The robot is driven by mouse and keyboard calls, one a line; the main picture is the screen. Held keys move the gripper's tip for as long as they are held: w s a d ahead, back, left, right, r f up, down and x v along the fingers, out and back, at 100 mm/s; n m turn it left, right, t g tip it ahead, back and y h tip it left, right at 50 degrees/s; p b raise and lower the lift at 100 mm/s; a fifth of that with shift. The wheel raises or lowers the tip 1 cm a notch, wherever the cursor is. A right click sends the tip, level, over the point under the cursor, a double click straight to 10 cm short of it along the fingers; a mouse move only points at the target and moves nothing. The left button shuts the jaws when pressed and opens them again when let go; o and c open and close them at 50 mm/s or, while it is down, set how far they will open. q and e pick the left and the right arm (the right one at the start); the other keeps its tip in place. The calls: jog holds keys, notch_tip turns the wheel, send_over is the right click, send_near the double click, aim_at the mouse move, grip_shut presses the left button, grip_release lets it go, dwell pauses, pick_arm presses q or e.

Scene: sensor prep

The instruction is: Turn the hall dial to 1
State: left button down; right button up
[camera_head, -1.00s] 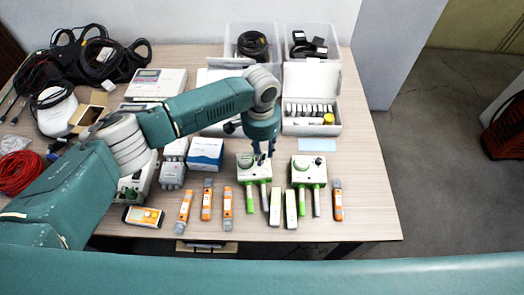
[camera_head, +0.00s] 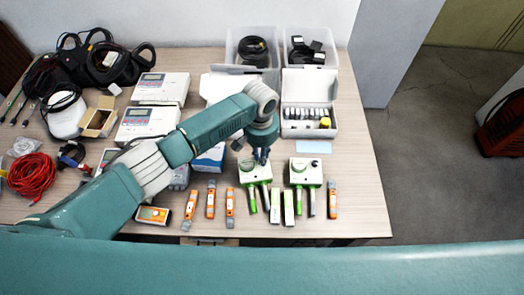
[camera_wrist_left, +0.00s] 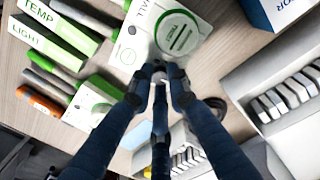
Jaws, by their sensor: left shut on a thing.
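The hall box (camera_head: 250,177) is a white and green unit on the table, with its lettering partly cut off in the left wrist view (camera_wrist_left: 125,48). A round white and green disc (camera_wrist_left: 178,33) shows on its top. My left gripper (camera_head: 262,160) points down over the right part of this box. In the left wrist view its fingertips (camera_wrist_left: 160,77) are closed together at the box's edge, beside the disc. It is shut on what appears to be the hall dial, which the fingers mostly hide. My right gripper is not in view.
A similar white and green box (camera_head: 305,175) stands to the right. An open white case (camera_head: 310,128) stands behind. Bare table lies at the right edge.

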pick_arm(q)
jog(key=c, duration=1.6)
grip_release()
jog(key=shift+c, duration=0.2)
notch_tip(320, 180, up, 12)
jog(key=shift+a+f, duration=0.1)
